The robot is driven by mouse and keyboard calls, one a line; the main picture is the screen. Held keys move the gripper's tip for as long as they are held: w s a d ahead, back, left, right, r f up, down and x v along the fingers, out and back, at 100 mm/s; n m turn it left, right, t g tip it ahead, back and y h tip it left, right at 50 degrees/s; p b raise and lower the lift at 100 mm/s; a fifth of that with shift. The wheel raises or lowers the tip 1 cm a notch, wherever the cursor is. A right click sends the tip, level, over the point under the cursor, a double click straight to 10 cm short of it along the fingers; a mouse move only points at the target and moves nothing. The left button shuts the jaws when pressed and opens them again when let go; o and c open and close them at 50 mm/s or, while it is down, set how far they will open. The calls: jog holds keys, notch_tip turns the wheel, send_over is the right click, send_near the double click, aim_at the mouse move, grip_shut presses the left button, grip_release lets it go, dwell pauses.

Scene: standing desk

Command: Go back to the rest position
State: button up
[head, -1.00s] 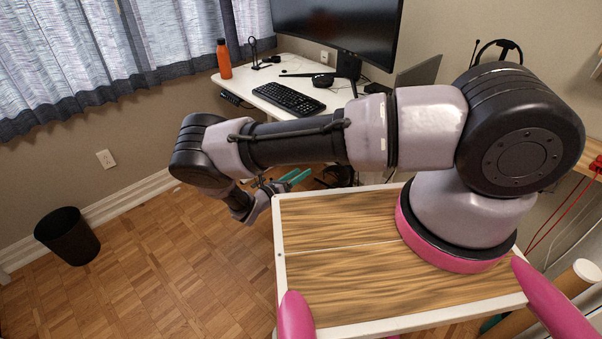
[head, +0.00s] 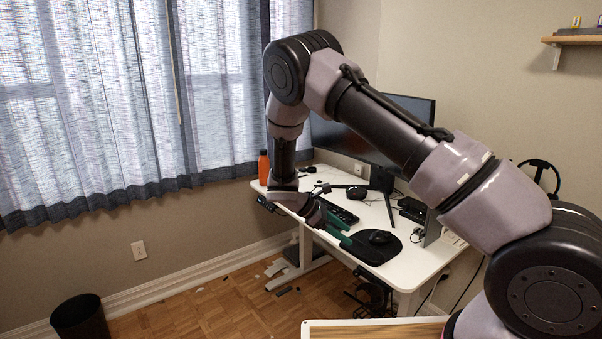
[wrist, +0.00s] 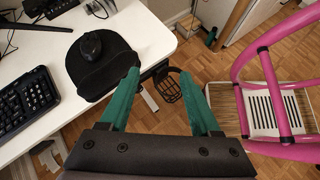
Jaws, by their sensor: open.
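My gripper (head: 341,232) hangs from my bent arm in front of the near edge of the white desk (head: 408,264) in the head view. Its green fingers are spread with nothing between them. They also show apart in the wrist view (wrist: 165,90), with the desk edge and the floor below. In the head view the fingers overlap the mouse pad and the desk edge, so the exact gap is hard to tell. My elbow is high and my forearm crosses in front of the monitor.
On the desk are a keyboard (wrist: 24,104), a mouse (wrist: 91,46) on a black pad (wrist: 103,72), a monitor (head: 413,110) and an orange bottle (head: 264,168). A black bin (head: 80,318) stands at lower left. A shelf (head: 575,40) is at upper right. Scraps lie under the desk.

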jog(key=s+d+r+m+y, duration=0.2)
jog(key=d+r+m+y, duration=0.15)
jog(key=r, duration=0.55)
jog(key=s+d+r+m+y, duration=0.2)
jog(key=s+r+m, duration=0.15)
jog(key=r, duration=0.45)
jog(key=s+d+r+m+y, duration=0.25)
jog(key=r+m, duration=0.25)
jog(key=r, duration=0.4)
jog(key=s+d+r+m+t+y, duration=0.4)
jog(key=s+r+m+t, duration=0.2)
jog(key=s+r+m, duration=0.3)
jog(key=s+r, duration=0.4)
jog(key=s, duration=0.2)
jog(key=shift+s+r+t, duration=0.15)
jog(key=shift+t, duration=0.25)
